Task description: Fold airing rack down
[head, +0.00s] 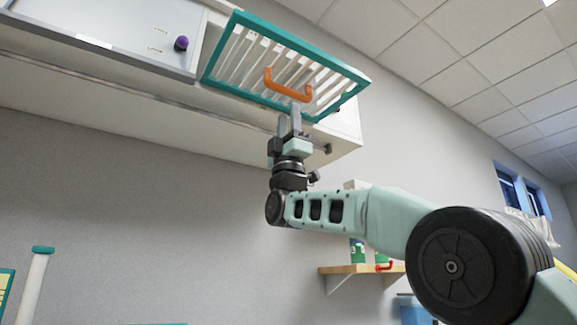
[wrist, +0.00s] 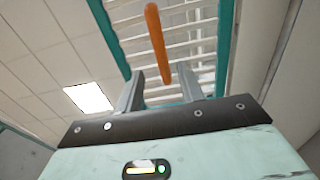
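The airing rack (head: 210,62) is a teal frame with white slats, mounted high on the wall by the white cabinet and sticking out from it. An orange handle (head: 289,91) curves out from its front side. My gripper (head: 290,117) points up just below the handle. In the wrist view the orange handle (wrist: 157,42) stands between the two open fingers (wrist: 160,88), toward and beyond their tips. The rack's slats and teal frame (wrist: 226,45) show behind it. I cannot tell whether either finger touches the handle.
A white cabinet (head: 120,30) with a purple knob (head: 181,43) is at the upper left. A wooden shelf (head: 350,269) with containers is at the lower right, behind my arm. The wall below the cabinet is bare.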

